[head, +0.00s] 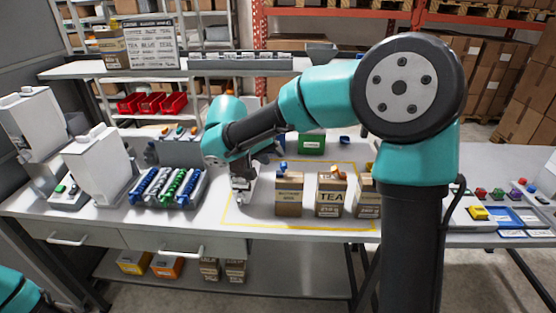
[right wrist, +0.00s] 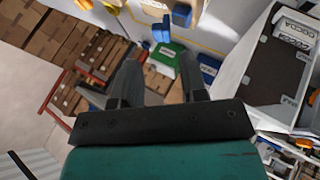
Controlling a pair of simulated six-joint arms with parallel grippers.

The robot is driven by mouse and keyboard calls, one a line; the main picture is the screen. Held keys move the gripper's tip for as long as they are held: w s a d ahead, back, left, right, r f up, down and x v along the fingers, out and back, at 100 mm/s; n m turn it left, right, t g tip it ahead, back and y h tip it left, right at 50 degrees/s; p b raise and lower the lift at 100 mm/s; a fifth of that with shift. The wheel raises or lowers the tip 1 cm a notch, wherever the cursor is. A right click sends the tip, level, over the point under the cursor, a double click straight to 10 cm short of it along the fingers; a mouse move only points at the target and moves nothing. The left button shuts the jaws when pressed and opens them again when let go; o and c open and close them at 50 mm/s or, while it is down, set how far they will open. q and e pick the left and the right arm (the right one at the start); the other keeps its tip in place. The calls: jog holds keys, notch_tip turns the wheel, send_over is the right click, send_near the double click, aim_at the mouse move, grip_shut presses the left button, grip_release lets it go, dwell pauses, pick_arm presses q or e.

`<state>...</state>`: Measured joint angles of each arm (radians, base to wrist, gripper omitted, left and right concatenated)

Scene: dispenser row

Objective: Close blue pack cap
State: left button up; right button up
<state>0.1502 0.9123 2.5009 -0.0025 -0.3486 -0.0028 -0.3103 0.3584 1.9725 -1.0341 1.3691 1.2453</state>
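The brown pack (head: 289,195) with a blue cap (head: 283,167) stands upright inside the yellow outline on the table. The blue cap sticks up from the pack's top; its exact angle is too small to tell. My right gripper (head: 242,192) is left of this pack, pointing down and apart from it. In the right wrist view its two fingers (right wrist: 158,60) are spread with nothing between them, and a blue piece (right wrist: 162,30) shows beyond them. My left gripper is out of view; only part of its arm shows at the bottom left.
A TEA pack (head: 331,197) with an orange cap (head: 338,173) and another pack (head: 367,198), partly behind my right arm, stand to the right. A green box (head: 311,144) is behind. A rack of blue and green tubes (head: 168,186) is on the left.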

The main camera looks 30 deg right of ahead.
jog(key=v, duration=1.2)
jog(key=shift+r, duration=0.15)
jog(key=shift+o, duration=0.3)
jog(key=shift+a, duration=0.1)
